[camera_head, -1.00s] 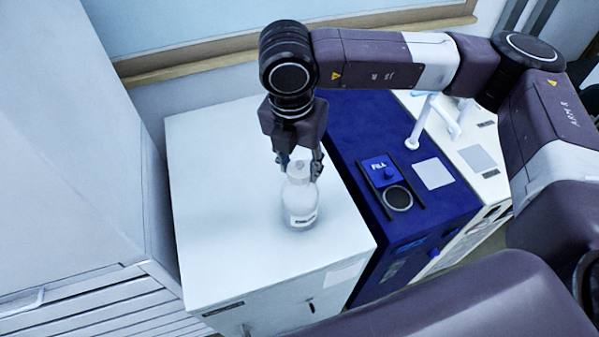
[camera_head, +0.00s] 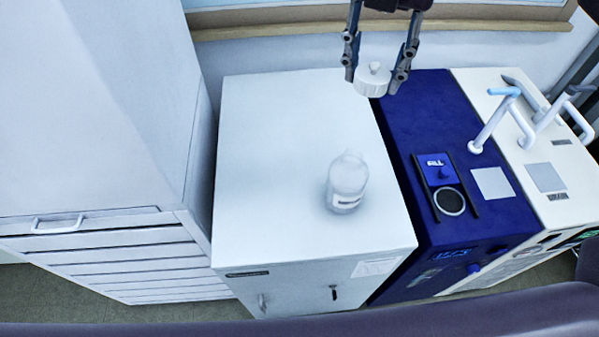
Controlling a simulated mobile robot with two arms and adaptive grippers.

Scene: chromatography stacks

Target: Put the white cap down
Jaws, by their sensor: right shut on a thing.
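The white cap (camera_head: 373,80) is a short ribbed disc with a small knob on top. My right gripper (camera_head: 377,76) is shut on it, with one finger at each side, and holds it in the air near the top of the view, by the back of the cabinets. A clear bottle (camera_head: 347,184) with a white label stands upright and uncapped on the white cabinet (camera_head: 262,130), below and left of the gripper. My left gripper is not in view.
The white cabinet top has wide free room left of the bottle. A blue machine (camera_head: 415,123) with a "FILL" panel and round port stands to its right. Beyond it is a white unit with taps (camera_head: 490,125). A tall drawer cabinet (camera_head: 110,250) stands at left.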

